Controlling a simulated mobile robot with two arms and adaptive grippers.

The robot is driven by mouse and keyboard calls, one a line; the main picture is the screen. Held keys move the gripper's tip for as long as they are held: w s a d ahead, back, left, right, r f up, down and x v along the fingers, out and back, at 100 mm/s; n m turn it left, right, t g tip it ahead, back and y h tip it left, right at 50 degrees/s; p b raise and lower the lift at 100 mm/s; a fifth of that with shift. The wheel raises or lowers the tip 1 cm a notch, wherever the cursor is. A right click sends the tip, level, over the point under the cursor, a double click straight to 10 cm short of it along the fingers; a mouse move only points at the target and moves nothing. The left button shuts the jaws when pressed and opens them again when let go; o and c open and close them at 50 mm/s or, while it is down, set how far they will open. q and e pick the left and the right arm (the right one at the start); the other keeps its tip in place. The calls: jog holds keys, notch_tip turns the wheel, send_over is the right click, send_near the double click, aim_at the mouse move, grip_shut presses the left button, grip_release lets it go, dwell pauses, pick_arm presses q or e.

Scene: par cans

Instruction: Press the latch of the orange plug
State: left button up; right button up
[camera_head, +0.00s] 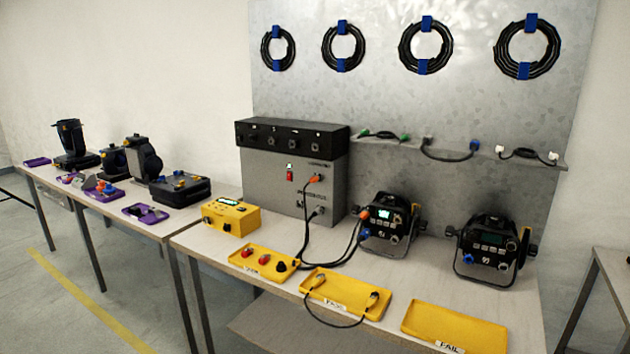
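An orange plug (314,180) sits in the upper part of the grey power box (270,182), with a black cable hanging from it. A second orange connector (364,215) shows at the left side of the nearer-left par can (388,222), whose small screen is lit. A black cable (350,250) runs along the table between the box and this par can. The latch is too small to make out on either orange connector. Neither of my grippers is in view.
Yellow trays (455,328) line the front of the table (235,262); one holds a cable, another several knobs. A second par can (490,250) stands right. Coiled cables (426,45) hang behind.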

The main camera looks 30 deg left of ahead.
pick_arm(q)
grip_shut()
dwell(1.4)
